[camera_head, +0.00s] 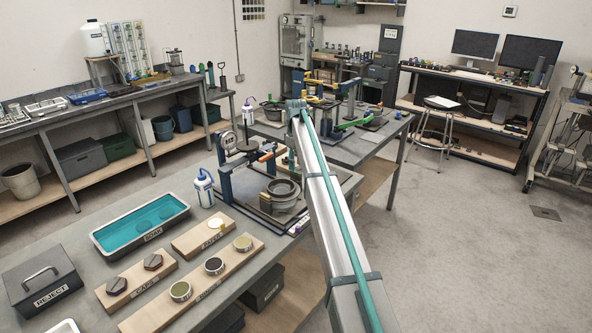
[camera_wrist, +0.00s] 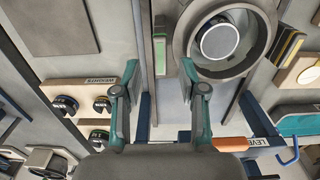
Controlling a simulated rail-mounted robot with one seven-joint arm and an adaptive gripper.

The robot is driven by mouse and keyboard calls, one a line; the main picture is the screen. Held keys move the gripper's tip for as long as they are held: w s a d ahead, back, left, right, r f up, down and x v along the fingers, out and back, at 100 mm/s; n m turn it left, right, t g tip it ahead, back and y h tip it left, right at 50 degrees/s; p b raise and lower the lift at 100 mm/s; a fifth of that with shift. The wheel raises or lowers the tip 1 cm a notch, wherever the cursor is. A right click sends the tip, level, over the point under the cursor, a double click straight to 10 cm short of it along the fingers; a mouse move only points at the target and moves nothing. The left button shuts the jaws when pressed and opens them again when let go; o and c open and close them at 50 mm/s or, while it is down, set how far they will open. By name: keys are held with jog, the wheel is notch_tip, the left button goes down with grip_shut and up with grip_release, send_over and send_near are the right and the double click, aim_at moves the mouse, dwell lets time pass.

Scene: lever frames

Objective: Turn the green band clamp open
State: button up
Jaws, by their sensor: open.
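In the wrist view a green handle (camera_wrist: 159,57), taken as the band clamp's, lies beside the left edge of a round grey pot (camera_wrist: 264,38) with a light disc inside. My gripper (camera_wrist: 160,68) is open, its teal fingers apart on either side of the handle in the picture. No contact shows, and the height gap cannot be told. In the head view the grey pot (camera_head: 283,188) stands in the near lever frame.
An orange handle (camera_wrist: 235,143) and blue posts stand near my gripper. A weights board (camera_wrist: 60,85) is at left in the wrist view. In the head view a blue-capped bottle (camera_head: 204,189) and a teal soap tray (camera_head: 140,222) lie left. Another green lever (camera_head: 352,124) is farther back.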

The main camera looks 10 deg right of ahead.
aim_at(296, 171)
jog(key=shift+r, duration=1.85)
